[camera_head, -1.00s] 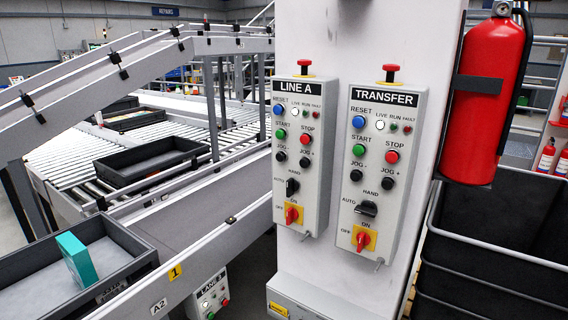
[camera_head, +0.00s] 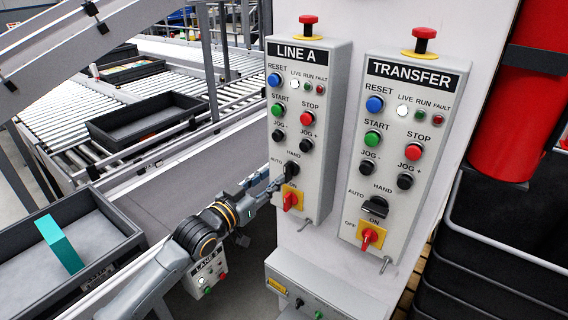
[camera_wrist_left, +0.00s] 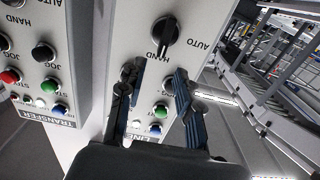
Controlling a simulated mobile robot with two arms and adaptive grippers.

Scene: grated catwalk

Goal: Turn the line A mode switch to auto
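The LINE A panel (camera_head: 310,150) is a grey box on a white column. Its black mode switch (camera_head: 291,171) sits between the AUTO and HAND labels, partly behind my gripper in the head view. In the upside-down left wrist view the mode switch (camera_wrist_left: 166,36) shows clearly, its handle pointing toward HAND. My left gripper (camera_head: 277,184) is just left of and in front of the switch. In the left wrist view the two fingers of my left gripper (camera_wrist_left: 155,82) are spread apart with nothing between them, and the switch lies beyond the tips. My right gripper is not in view.
The TRANSFER panel (camera_head: 405,150) stands close on the right with a similar switch (camera_head: 374,206). Below the LINE A switch is a red rotary switch (camera_head: 292,199) on a yellow plate. Red mushroom buttons top both panels. A conveyor with trays (camera_head: 70,240) lies left.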

